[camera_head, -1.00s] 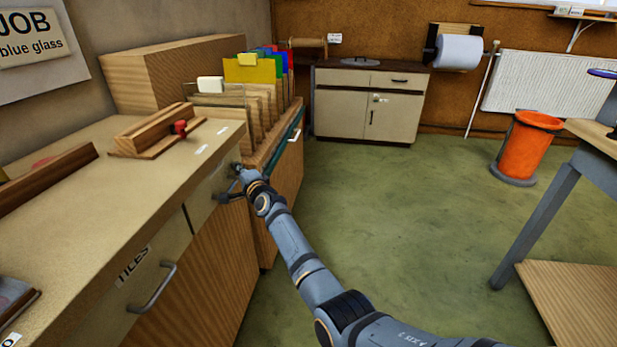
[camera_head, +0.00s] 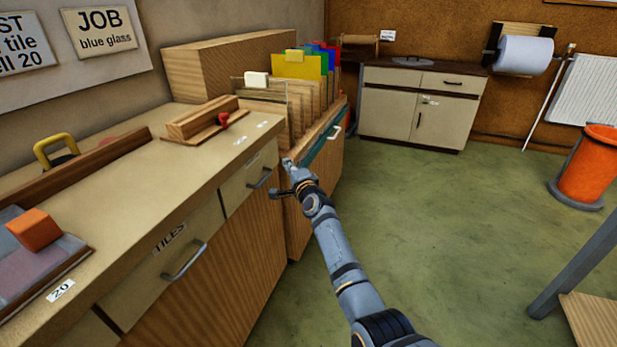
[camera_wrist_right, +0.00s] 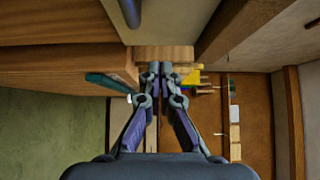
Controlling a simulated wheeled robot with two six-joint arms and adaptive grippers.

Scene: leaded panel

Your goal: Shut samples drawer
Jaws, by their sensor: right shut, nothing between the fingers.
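The counter's far drawer (camera_head: 238,184), beyond the one labelled TILES, has a cream front and a dark bar handle (camera_head: 261,178). Its front looks about flush with the TILES drawer (camera_head: 165,253); I cannot tell if a small gap is left. No samples label is readable on it. My right gripper (camera_head: 287,164) is at the far end of this drawer front, just right of the handle, and appears clear of it. In the wrist view my right gripper (camera_wrist_right: 160,68) has its fingertips together and empty, and a dark bar (camera_wrist_right: 130,12) shows at the top edge. My left gripper is out of view.
A wooden rack of coloured glass sheets (camera_head: 305,68) stands just beyond the drawer. On the counter are a wooden block with a red knob (camera_head: 223,119) and an orange block (camera_head: 34,229). Green floor (camera_head: 440,210) is clear to the right, with an orange bin (camera_head: 588,165) beyond.

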